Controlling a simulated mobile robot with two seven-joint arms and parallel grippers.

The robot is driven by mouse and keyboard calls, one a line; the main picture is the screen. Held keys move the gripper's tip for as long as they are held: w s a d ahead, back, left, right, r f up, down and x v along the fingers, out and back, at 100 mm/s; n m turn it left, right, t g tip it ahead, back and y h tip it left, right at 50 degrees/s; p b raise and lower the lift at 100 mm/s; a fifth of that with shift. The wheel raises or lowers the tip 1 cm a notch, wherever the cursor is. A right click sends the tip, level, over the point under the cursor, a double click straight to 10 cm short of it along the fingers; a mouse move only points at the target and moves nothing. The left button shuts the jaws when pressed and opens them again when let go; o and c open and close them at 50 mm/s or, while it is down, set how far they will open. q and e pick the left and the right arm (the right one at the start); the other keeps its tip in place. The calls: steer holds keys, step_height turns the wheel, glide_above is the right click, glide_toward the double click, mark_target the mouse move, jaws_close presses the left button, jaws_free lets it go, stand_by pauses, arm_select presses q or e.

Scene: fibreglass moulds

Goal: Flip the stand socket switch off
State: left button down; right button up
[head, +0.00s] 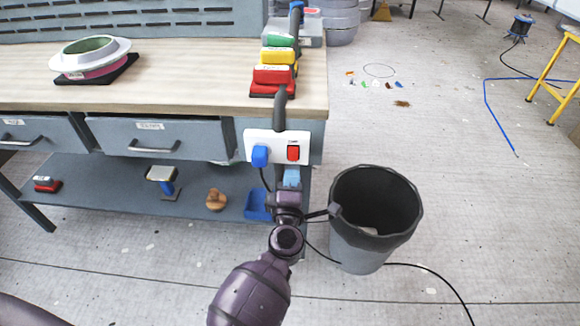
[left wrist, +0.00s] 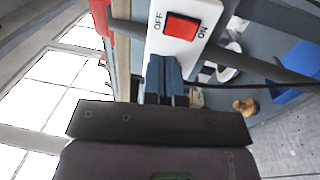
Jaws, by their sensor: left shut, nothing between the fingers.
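The stand socket is a white plate (head: 277,135) on the front right corner of the workbench, with a red rocker switch (head: 293,153) on its right side. In the left wrist view the red switch (left wrist: 182,26) lies between the printed words OFF and ON; I cannot tell which way it is tipped. A blue plug (head: 260,156) sits in the socket's left side. My left gripper (head: 291,172) is shut and empty, just below the switch. Its blue fingertips (left wrist: 163,62) overlap the plate's lower edge in the wrist view; contact is unclear. My right gripper is out of view.
A dark grey bin (head: 360,252) stands on the floor right of my left arm. The workbench top (head: 190,85) holds a round mould (head: 90,55) and coloured blocks (head: 277,56). A dark cable runs from the plug. Open floor lies to the right.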

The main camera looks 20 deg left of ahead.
arm_select(q)
steer(key=v, duration=0.2)
steer(key=r+p+v, duration=0.1)
steer(key=v, duration=0.2)
steer(key=shift+s, duration=0.2)
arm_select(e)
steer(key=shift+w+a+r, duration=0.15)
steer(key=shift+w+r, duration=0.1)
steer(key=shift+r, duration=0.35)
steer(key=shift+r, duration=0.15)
